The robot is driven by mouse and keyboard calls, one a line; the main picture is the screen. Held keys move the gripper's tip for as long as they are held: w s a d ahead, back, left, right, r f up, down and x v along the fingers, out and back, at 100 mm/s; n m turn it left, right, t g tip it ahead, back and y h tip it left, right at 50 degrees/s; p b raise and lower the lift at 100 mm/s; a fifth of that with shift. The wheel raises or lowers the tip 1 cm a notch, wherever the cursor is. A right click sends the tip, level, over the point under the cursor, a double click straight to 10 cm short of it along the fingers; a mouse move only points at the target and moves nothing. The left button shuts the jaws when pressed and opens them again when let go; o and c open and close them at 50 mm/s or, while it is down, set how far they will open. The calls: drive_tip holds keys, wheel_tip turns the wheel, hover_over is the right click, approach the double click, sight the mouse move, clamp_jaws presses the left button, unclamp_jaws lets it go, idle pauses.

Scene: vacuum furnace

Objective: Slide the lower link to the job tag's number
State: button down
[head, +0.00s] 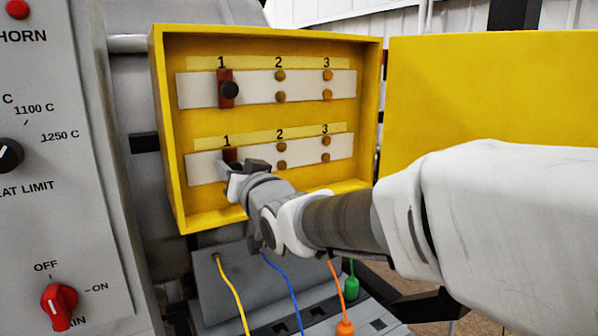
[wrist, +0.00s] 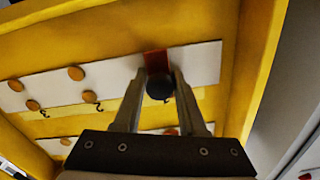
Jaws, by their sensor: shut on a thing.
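The lower link (head: 230,155) is a red-brown bar with a black knob, at position 1 on the lower white strip (head: 292,151) in the yellow box. My gripper (head: 233,171) is in front of it and hides most of it in the head view. In the wrist view, which is turned over, the lower link (wrist: 157,62) shows at the end of my fingers. My gripper (wrist: 160,82) is shut on its black knob, one finger on each side. I see no job tag in either view.
The upper link (head: 228,88) is at position 1 on the upper strip. Round studs mark positions 2 and 3 on both rows. The yellow door (head: 480,95) stands open at right. Coloured cables (head: 285,285) run below the box. A grey control panel (head: 65,190) is at left.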

drive_tip(key=shift+s+a, duration=0.1)
drive_tip(key=shift+a, duration=0.1)
drive_tip(key=c, duration=0.5)
unclamp_jaws()
drive_tip(key=shift+c, duration=0.2)
drive_tip(key=shift+s+d, duration=0.2)
drive_tip(key=shift+s, duration=0.05)
drive_tip(key=p+v, duration=0.1)
drive_tip(key=v, duration=1.6)
drive_tip(key=shift+w, duration=0.1)
